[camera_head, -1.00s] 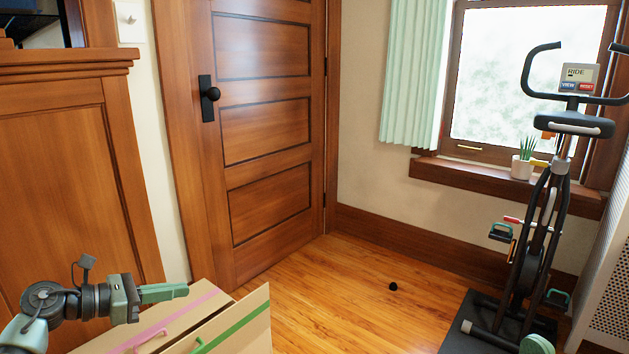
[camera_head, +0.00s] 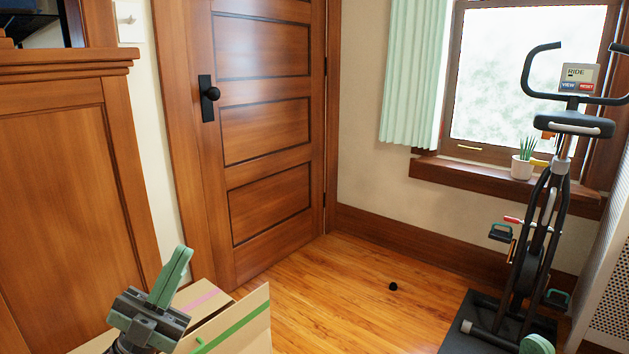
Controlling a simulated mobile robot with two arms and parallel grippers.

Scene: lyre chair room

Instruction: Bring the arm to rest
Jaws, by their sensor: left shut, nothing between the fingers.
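My left gripper (camera_head: 179,263) shows at the lower left of the head view. Its green fingers are together with nothing between them, and they point up and slightly right. It is in front of the cardboard boxes in the picture, and I cannot tell how far it is from them. The rest of my left arm is mostly below the picture's edge.
Cardboard boxes (camera_head: 240,335) with pink and green tape stand at the lower left. A closed wooden door (camera_head: 265,130) is behind them. An exercise bike (camera_head: 540,230) stands on a dark mat at the right. A small black ball (camera_head: 393,286) lies on the otherwise clear floor.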

